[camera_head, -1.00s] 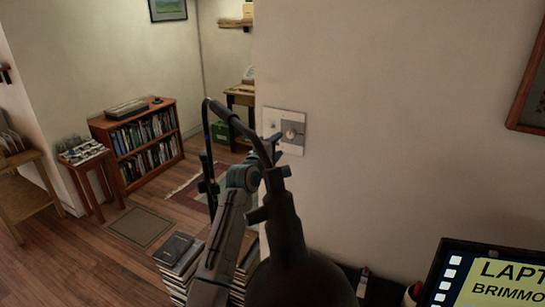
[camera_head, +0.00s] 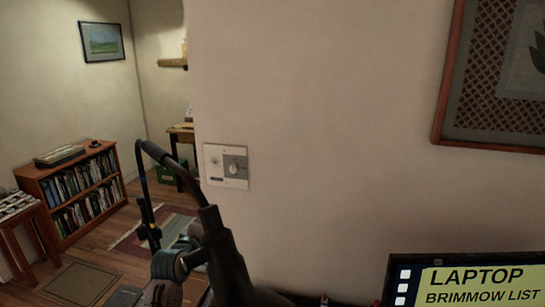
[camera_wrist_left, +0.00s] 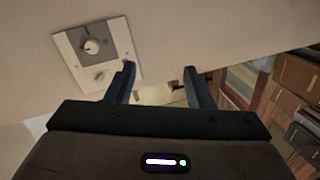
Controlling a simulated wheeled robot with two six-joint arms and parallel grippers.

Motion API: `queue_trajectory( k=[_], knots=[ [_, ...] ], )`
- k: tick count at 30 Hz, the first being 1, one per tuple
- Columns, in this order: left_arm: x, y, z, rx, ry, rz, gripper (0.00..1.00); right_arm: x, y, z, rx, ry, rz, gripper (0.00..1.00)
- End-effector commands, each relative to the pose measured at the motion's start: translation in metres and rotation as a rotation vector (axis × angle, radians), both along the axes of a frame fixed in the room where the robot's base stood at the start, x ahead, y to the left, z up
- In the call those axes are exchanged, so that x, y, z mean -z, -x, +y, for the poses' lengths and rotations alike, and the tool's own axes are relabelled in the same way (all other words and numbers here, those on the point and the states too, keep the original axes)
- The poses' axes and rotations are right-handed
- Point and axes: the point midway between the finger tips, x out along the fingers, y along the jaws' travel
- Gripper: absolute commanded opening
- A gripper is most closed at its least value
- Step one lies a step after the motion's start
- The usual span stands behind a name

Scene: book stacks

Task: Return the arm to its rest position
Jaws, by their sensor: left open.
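My left gripper (camera_wrist_left: 159,70) shows in the left wrist view with its two dark blue fingers apart and nothing between them. A wall plate with a round dial (camera_wrist_left: 92,46) is at the upper left of that view, close to the left finger in the picture; I cannot tell the distance. In the head view my left arm rises from the bottom, below and left of the same wall plate (camera_head: 226,167). The dark arm parts there hide most of the gripper. My right gripper is not in view.
A laptop-labelled screen (camera_head: 465,285) stands at the lower right. A framed picture (camera_head: 500,75) hangs above it. A low bookcase (camera_head: 72,190) and a small side table (camera_head: 22,228) stand at the left. The wall between plate and frame is bare.

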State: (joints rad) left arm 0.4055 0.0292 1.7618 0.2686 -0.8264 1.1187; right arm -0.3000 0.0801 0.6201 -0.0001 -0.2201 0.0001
Motion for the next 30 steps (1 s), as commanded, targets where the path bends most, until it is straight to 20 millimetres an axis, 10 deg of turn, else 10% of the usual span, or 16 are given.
queue_trajectory(
  k=[6, 12, 18, 30],
  knots=[
    [0.111, 0.114, 0.014, 0.101, -0.387, 0.226, 0.48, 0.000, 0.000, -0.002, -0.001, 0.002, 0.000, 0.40],
    [0.177, 0.232, 0.028, 0.268, -0.712, 0.431, 0.48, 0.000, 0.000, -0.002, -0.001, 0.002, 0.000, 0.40],
    [0.207, 0.334, 0.039, 0.459, -0.946, 0.591, 0.48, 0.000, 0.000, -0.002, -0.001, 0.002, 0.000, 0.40],
    [0.214, 0.445, 0.051, 0.713, -1.154, 0.747, 0.48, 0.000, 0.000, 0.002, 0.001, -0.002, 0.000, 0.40]
  ],
)
